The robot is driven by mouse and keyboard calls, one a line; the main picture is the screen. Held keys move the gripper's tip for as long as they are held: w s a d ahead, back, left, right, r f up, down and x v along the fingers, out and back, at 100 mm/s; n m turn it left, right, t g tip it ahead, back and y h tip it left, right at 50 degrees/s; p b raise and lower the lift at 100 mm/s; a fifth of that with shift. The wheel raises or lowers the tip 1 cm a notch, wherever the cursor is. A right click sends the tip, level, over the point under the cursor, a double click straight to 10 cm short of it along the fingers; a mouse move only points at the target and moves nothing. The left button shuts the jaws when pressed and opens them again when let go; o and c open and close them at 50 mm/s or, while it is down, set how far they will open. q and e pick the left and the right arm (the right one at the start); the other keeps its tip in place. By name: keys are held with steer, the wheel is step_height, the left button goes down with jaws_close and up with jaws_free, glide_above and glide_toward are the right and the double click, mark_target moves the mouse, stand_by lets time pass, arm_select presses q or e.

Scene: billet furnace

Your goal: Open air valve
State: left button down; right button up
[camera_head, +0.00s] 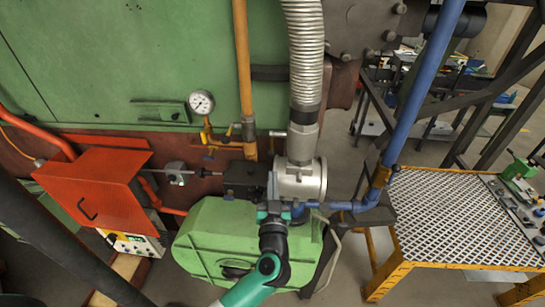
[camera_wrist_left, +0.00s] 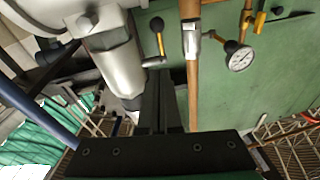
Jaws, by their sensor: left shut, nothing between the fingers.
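A silver air pipe (camera_head: 303,140) hangs from a ribbed flexible duct (camera_head: 305,50) and joins a round silver housing (camera_head: 308,180) on the green burner. A small lever (camera_head: 277,133) sticks out to the left of this pipe. In the left wrist view the silver pipe (camera_wrist_left: 112,62) is at the left, and a lever with a dark and yellow grip (camera_wrist_left: 157,38) is near it. My left gripper (camera_head: 273,203) is shut and empty, in front of the housing. Its dark fingers (camera_wrist_left: 163,90) show beside the pipe, apart from the lever. My right gripper is not seen.
An orange pipe (camera_head: 243,60) with a pressure gauge (camera_head: 201,103) and small valve handles is left of the duct. A blue pipe (camera_head: 415,90) runs down at the right. A mesh-topped yellow table (camera_head: 455,215) stands at the right, and a red box (camera_head: 95,190) at the left.

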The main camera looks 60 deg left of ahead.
arm_select(q)
glide_toward(272, 149)
step_height(272, 149, up, 3)
steer(key=w+a, duration=0.1)
steer(key=a, duration=0.1)
steer(key=shift+w+a+f+b, duration=0.35)
steer(key=shift+a+f+b, duration=0.05)
steer(key=shift+a, duration=0.15)
steer(key=shift+w+a+f+b, duration=0.3)
steer(key=shift+a+f+b, duration=0.1)
steer(key=shift+a, duration=0.15)
steer(key=shift+w+a+f, duration=0.2)
steer(key=shift+a, duration=0.25)
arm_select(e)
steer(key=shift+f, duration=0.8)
